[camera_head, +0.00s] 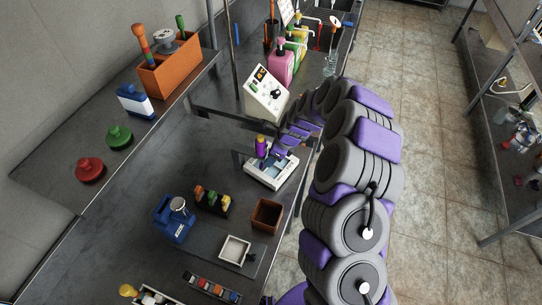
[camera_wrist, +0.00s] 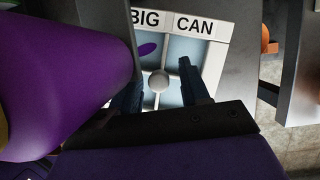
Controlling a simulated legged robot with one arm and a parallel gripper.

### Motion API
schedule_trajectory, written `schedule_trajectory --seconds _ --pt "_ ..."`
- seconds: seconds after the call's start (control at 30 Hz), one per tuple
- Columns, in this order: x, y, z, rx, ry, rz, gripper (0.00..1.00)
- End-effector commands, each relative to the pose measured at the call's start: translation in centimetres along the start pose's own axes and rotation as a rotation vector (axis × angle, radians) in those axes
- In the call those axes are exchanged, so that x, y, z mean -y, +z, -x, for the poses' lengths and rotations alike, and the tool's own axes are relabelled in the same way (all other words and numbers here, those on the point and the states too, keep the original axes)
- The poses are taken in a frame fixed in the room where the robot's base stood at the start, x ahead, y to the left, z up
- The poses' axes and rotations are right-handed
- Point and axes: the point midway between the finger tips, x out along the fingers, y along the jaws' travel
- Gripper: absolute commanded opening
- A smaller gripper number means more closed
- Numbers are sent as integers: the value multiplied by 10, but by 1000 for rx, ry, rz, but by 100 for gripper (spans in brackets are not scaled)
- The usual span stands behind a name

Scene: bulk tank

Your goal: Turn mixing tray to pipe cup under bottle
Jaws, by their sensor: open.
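The mixing tray (camera_head: 270,181) is a white, square-edged unit on the dark bench in the head view. In the wrist view the tray (camera_wrist: 172,21) shows pale blue compartments, a round central knob (camera_wrist: 158,80) and the labels "BIG" and "CAN". A purple patch (camera_wrist: 148,49) lies in its upper left compartment. A purple bottle (camera_head: 262,145) stands over the tray's far side. My gripper (camera_wrist: 160,82) is open, its two dark fingers on either side of the knob; contact is unclear. A large purple shape fills the left of the wrist view. I cannot make out the pipe cup.
A control box (camera_head: 266,92) and a pink bottle (camera_head: 281,66) stand behind the tray. A brown open box (camera_head: 266,214), a small white tray (camera_head: 235,249) and a blue machine (camera_head: 175,219) are in front. Tiled floor (camera_head: 427,175) lies right of the bench.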

Motion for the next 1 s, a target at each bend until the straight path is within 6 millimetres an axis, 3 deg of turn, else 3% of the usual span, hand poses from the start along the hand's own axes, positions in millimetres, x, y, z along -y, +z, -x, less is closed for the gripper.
schedule_trajectory --seconds 0.7,1.0 --pt "2 1 144 0 -3 -2 46" --pt "2 1 166 0 -3 -1 46"
